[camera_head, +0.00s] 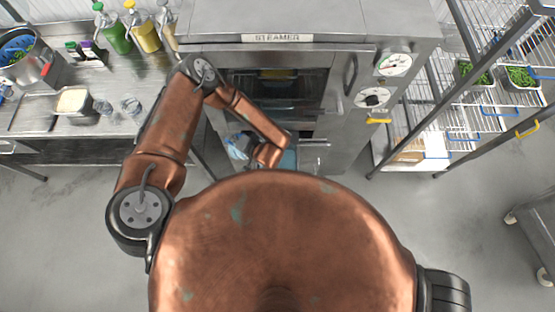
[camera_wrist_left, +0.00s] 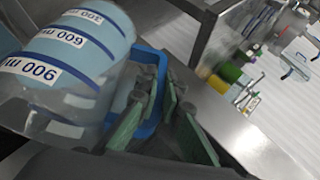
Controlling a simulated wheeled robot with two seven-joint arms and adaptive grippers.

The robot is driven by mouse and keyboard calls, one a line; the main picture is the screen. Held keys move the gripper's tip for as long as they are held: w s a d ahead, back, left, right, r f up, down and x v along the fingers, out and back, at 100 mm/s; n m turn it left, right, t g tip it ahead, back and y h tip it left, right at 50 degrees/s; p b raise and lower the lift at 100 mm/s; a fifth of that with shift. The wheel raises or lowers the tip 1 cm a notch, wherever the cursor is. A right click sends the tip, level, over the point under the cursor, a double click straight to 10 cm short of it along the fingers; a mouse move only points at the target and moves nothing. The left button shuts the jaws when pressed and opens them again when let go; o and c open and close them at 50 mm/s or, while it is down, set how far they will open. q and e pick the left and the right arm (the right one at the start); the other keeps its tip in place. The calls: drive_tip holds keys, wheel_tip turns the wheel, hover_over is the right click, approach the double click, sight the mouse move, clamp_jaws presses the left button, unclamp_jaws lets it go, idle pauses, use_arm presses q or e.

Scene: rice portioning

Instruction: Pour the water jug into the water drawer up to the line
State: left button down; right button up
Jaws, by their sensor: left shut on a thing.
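The clear water jug (camera_wrist_left: 70,70) with blue bands and 300, 600 and 900 ml labels fills the left of the left wrist view and looks tilted. Pale blue water shows toward its 300 ml end. My left gripper (camera_wrist_left: 160,88) is shut, with its green fingers beside a blue loop that looks like the jug's handle. In the head view the jug (camera_head: 238,146) is partly hidden by my left arm, low at the front of the steamer (camera_head: 277,48). A pale blue patch, perhaps the water drawer (camera_head: 289,160), shows beside my wrist; its line and water level are hidden.
A steel counter (camera_head: 40,120) at left holds a pot (camera_head: 35,60), a rice tray (camera_head: 72,101), glasses and several bottles. A wire rack (camera_head: 470,110) with green-filled trays stands right of the steamer. The grey floor at right is mostly clear.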

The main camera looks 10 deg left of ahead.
use_arm(q)
drive_tip(key=shift+d+r, duration=0.2)
idle(0.6)
drive_tip(key=shift+d+y, duration=0.1)
drive_tip(key=shift+y, duration=0.3)
drive_tip(key=shift+d+b, duration=0.1)
drive_tip(key=shift+b, duration=0.2)
drive_tip(key=shift+r, duration=0.1)
drive_tip(key=shift+d+r+y, duration=0.1)
drive_tip(key=shift+d+y, duration=0.2)
idle(0.8)
drive_tip(key=shift+d+m+b, duration=0.1)
drive_tip(key=shift+m+b, duration=0.2)
drive_tip(key=shift+b, duration=0.05)
idle(0.9)
drive_tip(key=shift+r+y, duration=0.1)
drive_tip(key=shift+y, duration=0.2)
idle(0.5)
